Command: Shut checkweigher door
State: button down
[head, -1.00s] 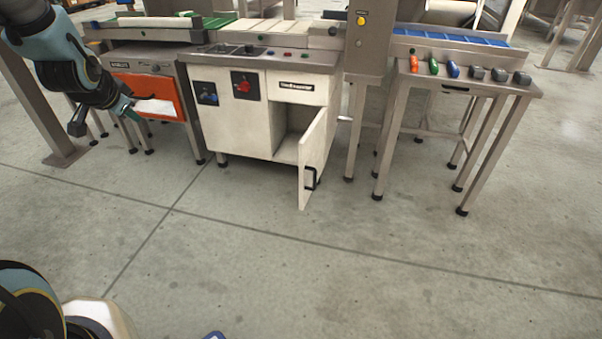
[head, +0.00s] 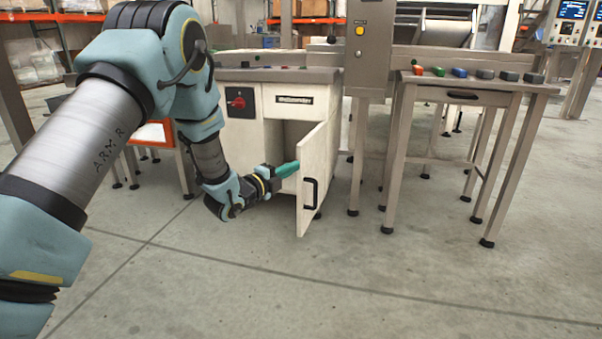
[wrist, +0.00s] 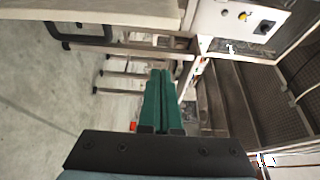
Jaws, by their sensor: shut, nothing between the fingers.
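The checkweigher (head: 240,115) is a white cabinet with a red switch. Its white door (head: 318,165) stands open, swung out toward me, with a black handle (head: 310,193) near its free edge. The dark interior shows to the left of the door. My gripper (head: 296,166) has green fingers, shut and empty. In the head view it is in front of the opening, its tips beside the door's left edge; I cannot tell whether they touch.
A grey metal column (head: 367,45) stands right of the cabinet. Further right a steel table (head: 480,84) carries several coloured small items. An orange-fronted unit (head: 155,133) is at the left, partly behind my arm. The floor in front is clear.

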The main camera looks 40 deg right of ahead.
aim_at(302, 155)
jog(key=shift+w+d+b, duration=0.75)
jog(key=shift+d, duration=0.65)
jog(key=shift+w+d+b, duration=0.75)
jog(key=shift+d+b, duration=0.05)
jog(key=shift+d, duration=0.55)
jog(key=shift+w+d+b, duration=0.75)
jog(key=shift+d, duration=0.65)
jog(key=shift+w, duration=0.1)
